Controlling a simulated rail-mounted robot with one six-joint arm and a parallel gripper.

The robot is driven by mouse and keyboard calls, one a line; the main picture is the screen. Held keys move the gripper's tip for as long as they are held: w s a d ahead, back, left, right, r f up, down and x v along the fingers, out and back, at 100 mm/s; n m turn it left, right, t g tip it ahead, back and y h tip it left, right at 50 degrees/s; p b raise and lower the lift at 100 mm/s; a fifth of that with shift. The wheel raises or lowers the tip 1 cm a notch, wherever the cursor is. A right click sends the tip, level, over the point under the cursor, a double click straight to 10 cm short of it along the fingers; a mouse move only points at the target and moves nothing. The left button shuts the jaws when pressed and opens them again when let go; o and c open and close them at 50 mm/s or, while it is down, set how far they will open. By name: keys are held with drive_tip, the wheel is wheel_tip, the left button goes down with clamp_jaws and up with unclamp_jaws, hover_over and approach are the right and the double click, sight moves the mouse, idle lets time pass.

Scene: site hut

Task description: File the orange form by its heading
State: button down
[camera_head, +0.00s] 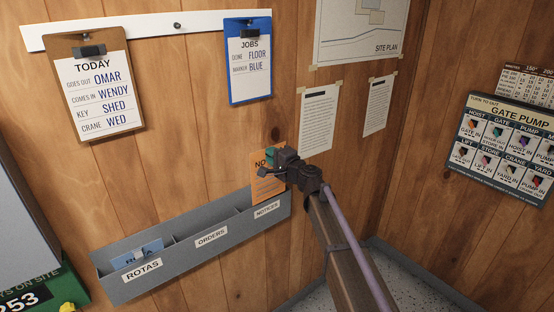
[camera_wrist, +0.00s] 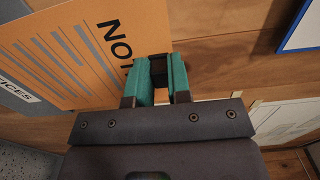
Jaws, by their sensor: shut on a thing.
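The orange form (camera_head: 264,188) stands upright at the right end of the grey wall rack (camera_head: 190,262), at the compartment labelled NOTICES. My gripper (camera_head: 273,158) is shut on the form's upper right part. Its heading begins "NO"; my gripper hides the rest. In the wrist view, the green fingers (camera_wrist: 158,75) pinch the edge of the orange form (camera_wrist: 75,50) beside the heading. The form's lower end seems to be behind the rack's front wall, but I cannot tell how deep. The other compartments are labelled ROTAS and ORDERS.
A blue form (camera_head: 136,252) stands in the ROTAS compartment; ORDERS looks empty. Above hang the TODAY clipboard (camera_head: 98,88) and the blue JOBS clipboard (camera_head: 248,62). Papers (camera_head: 319,120) are taped to the wall right of my gripper. A gate pump board (camera_head: 507,148) is on the right wall.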

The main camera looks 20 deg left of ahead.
drive_tip(key=shift+x, duration=1.7)
drive_tip(key=shift+a+f, duration=0.1)
drive_tip(key=shift+w+a, duration=0.25)
drive_tip(key=shift+a, duration=0.05)
drive_tip(key=shift+f+b, duration=1.6)
drive_tip(key=shift+b, duration=0.1)
drive_tip(key=shift+f+b, duration=1.5)
